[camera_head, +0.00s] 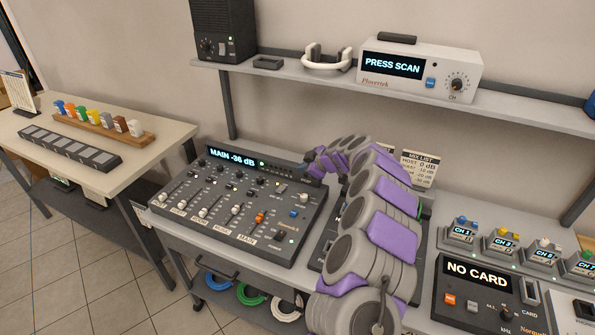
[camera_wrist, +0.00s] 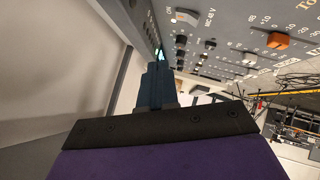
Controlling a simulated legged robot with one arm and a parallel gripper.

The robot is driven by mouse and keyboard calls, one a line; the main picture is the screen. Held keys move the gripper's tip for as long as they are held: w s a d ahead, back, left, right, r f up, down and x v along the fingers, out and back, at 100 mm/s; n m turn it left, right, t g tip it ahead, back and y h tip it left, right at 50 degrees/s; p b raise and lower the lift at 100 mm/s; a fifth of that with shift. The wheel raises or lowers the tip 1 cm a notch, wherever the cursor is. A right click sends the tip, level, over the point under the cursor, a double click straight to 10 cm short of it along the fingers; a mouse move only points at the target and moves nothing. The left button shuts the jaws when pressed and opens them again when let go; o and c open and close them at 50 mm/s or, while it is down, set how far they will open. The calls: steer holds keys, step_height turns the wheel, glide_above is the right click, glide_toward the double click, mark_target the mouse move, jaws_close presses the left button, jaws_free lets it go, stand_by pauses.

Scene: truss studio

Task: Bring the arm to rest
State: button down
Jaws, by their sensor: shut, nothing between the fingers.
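My arm rises from the bottom centre of the head view and bends left at its top. My gripper (camera_head: 308,163) hangs at the back right corner of the mixing console (camera_head: 240,205), by its display, which reads MAIN -36 dB. In the wrist view my gripper (camera_wrist: 158,80) shows as dark fingers close together, with nothing seen between them. The console's panel (camera_wrist: 235,35) fills the upper right there, with an orange fader cap (camera_wrist: 278,40). I cannot tell whether the fingertips touch the console.
A shelf above holds a speaker (camera_head: 222,30), headphones (camera_head: 327,57) and a PRESS SCAN receiver (camera_head: 420,72). A NO CARD unit (camera_head: 485,285) and several channel boxes (camera_head: 500,243) stand right of my arm. A left table (camera_head: 170,137) carries coloured pieces in a wooden rack (camera_head: 105,125).

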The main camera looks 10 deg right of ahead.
steer(key=shift+s+d+r, duration=0.15)
steer(key=shift+s+r, duration=0.1)
steer(key=shift+r, duration=0.15)
steer(key=shift+d, duration=0.25)
steer(key=s+a+r+g+y, duration=0.3)
steer(key=s+a+r, duration=0.65)
steer(key=a, duration=0.35)
steer(key=s+a+r+m+g, duration=0.1)
steer(key=s+a+r, duration=0.15)
steer(key=s, duration=0.45)
steer(key=s+a+r+m+g, duration=0.1)
steer(key=s+a+r+g, duration=0.1)
steer(key=s+a, duration=0.35)
steer(key=s+d+f+m+g+h, duration=0.1)
steer(key=s+d+m+h, duration=0.1)
steer(key=s, duration=1)
steer(key=s+d+f+m+g+h, duration=0.2)
steer(key=s+d+m, duration=0.3)
steer(key=s, duration=0.8)
steer(key=s+d+f+m+g+h, duration=0.1)
steer(key=s+d+f+m+h, duration=0.1)
steer(key=s+d, duration=0.5)
steer(key=s+m+h, duration=0.1)
steer(key=s+h, duration=0.1)
steer(key=s, duration=0.4)
steer(key=shift+s+f+m, duration=0.2)
steer(key=shift+f+m, duration=0.05)
steer(key=shift+m, duration=0.05)
steer(key=c, duration=1.8)
jaws_free()
